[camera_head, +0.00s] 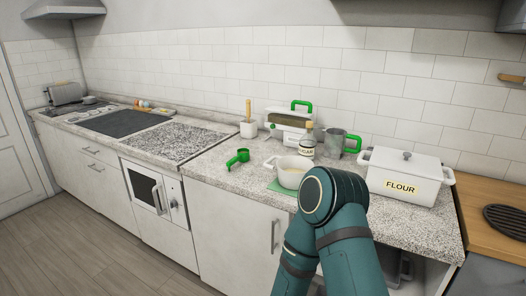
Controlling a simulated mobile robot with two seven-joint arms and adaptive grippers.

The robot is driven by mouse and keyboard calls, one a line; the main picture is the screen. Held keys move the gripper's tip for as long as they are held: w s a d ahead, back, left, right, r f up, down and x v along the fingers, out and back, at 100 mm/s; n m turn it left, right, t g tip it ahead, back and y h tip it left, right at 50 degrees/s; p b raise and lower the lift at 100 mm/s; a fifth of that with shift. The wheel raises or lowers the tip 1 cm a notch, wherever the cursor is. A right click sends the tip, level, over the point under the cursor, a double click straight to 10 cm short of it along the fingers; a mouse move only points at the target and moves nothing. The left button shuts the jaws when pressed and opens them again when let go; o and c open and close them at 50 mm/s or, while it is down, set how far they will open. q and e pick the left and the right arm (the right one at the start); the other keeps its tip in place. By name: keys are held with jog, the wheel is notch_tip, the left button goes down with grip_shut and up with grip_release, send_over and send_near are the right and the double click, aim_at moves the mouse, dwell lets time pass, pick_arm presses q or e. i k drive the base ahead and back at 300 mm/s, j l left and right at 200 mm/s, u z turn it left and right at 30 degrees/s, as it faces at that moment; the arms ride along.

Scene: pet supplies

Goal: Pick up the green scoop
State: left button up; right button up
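The small green scoop (238,157) lies on the speckled grey counter, left of a white pot (291,172), with clear counter between them. One of my teal arms comes up from the bottom of the picture, right of centre, and its rounded joint covers part of the counter in front of the pot. No gripper fingers show in this view. Nothing is seen touching the scoop.
Behind the scoop stand a white cup (248,130) with a wooden handle and a white appliance with a green handle (301,105). A sugar bottle (306,142), a grey mug (335,143) and a flour box (405,176) stand to the right. Counter left of the scoop is clear.

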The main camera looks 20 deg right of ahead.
aim_at(243, 156)
jog(key=i+j+z, duration=0.2)
jog(key=z, duration=0.2)
jog(key=i+j+z, duration=0.3)
jog(key=z, duration=0.15)
jog(key=i+j+z, duration=0.4)
jog(key=j+z, duration=0.45)
jog(key=i+j+z, duration=0.15)
jog(key=j+z, duration=0.7)
jog(key=j, duration=0.1)
